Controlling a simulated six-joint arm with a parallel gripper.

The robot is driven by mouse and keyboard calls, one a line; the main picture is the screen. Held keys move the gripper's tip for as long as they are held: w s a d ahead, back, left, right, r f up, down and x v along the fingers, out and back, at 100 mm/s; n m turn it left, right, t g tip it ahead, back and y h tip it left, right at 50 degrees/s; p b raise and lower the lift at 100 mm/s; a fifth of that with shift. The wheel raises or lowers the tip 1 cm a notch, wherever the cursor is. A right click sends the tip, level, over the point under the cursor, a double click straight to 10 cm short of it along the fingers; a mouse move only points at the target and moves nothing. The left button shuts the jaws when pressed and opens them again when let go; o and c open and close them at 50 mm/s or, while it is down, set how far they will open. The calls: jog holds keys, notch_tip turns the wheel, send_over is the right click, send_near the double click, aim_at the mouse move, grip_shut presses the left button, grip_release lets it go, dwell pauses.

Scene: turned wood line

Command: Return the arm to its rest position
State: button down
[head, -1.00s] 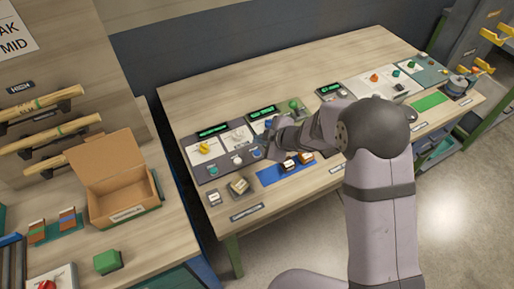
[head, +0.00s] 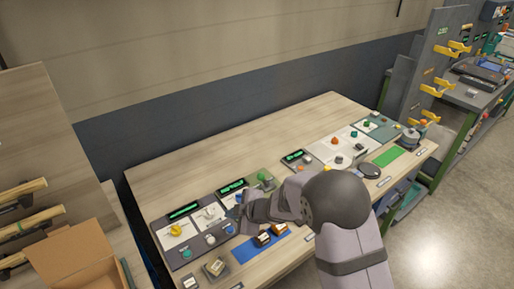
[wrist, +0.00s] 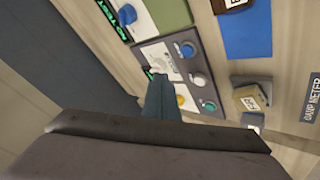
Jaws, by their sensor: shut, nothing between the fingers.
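My gripper (wrist: 160,88) shows in the wrist view as dark teal fingers pressed together, with nothing between them. Its tips overlap the grey control panel (wrist: 185,55) with blue, white and green knobs; I cannot tell the gap to it. In the head view my arm reaches in from the lower right and bends down over the middle of the workbench (head: 190,185). The wrist hides the fingertips there.
The same panel (head: 180,256) has a yellow knob and green displays. Small blocks lie on and near a blue mat (head: 243,252). A cardboard box (head: 75,258) stands at lower left. A green mat (head: 387,158) lies at right. The bench's back strip is clear.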

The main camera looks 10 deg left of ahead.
jog(key=w+d+r+m+t+h, duration=0.15)
jog(key=d+m, duration=0.25)
jog(key=d, duration=0.4)
jog(key=d+r+m+h, duration=0.3)
jog(key=d, duration=0.5)
jog(key=s+d+m+g+h, duration=0.1)
jog(key=s+d+m+h, duration=0.35)
jog(key=d, duration=0.65)
jog(key=s+d+m+g, duration=0.2)
jog(key=s+d+m, duration=0.1)
jog(key=s, duration=0.8)
jog(key=s+d+r+m+g+y, duration=0.1)
jog(key=s+m, duration=0.4)
jog(key=s, duration=0.6)
jog(key=shift+s+d+r+m+g, duration=0.2)
jog(key=shift+d+m+g, duration=0.15)
jog(key=shift+d+g, duration=0.8)
jog(key=shift+a, duration=0.25)
